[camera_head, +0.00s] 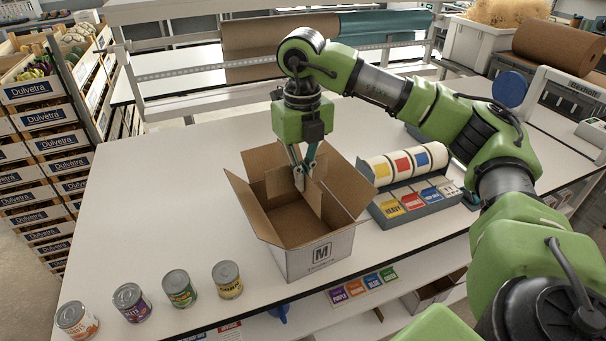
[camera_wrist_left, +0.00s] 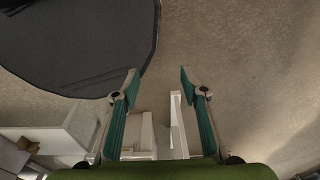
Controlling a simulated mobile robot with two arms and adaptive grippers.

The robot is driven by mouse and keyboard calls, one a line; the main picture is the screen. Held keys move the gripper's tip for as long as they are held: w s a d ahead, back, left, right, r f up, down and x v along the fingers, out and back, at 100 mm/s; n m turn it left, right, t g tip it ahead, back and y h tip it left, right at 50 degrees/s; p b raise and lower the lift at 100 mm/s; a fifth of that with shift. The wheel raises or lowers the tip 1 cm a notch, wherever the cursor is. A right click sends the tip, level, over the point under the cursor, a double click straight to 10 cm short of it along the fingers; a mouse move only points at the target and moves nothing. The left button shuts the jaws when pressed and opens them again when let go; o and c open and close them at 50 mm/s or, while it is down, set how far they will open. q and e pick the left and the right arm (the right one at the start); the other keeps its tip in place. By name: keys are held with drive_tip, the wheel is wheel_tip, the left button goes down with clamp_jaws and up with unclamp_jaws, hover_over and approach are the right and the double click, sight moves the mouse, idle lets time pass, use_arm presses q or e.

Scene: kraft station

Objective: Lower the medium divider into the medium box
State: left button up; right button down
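The medium box (camera_head: 305,262) is a white carton marked M, standing open on the table with its brown flaps folded out. The medium divider (camera_head: 281,181) is crossed brown cardboard. It stands upright at the box opening, its lower part inside the walls; I cannot tell whether it touches the bottom. My right gripper (camera_head: 300,184) points down over the box, its fingers closed on the divider's upper part. My left gripper (camera_wrist_left: 159,84) shows only in the left wrist view, with its fingers apart and nothing between them, above the floor.
Several cans (camera_head: 180,288) stand in a row along the table's front left edge. A label dispenser (camera_head: 412,198) with coloured rolls stands just right of the box. Produce crates (camera_head: 45,140) are stacked at the left. The table left of the box is clear.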

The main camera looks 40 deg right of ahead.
drive_tip(key=shift+f+b, duration=0.8)
drive_tip(key=shift+f, duration=0.65)
use_arm(q)
wheel_tip(320, 180, down, 11)
drive_tip(key=s+b, duration=0.1)
drive_tip(key=b, duration=0.8)
drive_tip(key=shift+s, duration=0.35)
use_arm(e)
drive_tip(key=shift+f, duration=6)
drive_tip(key=c, duration=2.7)
unclamp_jaws()
drive_tip(key=shift+c, duration=0.2)
drive_tip(key=o, duration=0.6)
drive_tip(key=shift+c, duration=0.2)
use_arm(q)
drive_tip(key=shift+r, duration=0.1)
use_arm(e)
drive_tip(key=shift+r, duration=0.1)
use_arm(q)
wheel_tip(320, 180, up, 10)
drive_tip(key=p, duration=1)
use_arm(e)
drive_tip(key=shift+r, duration=6.95)
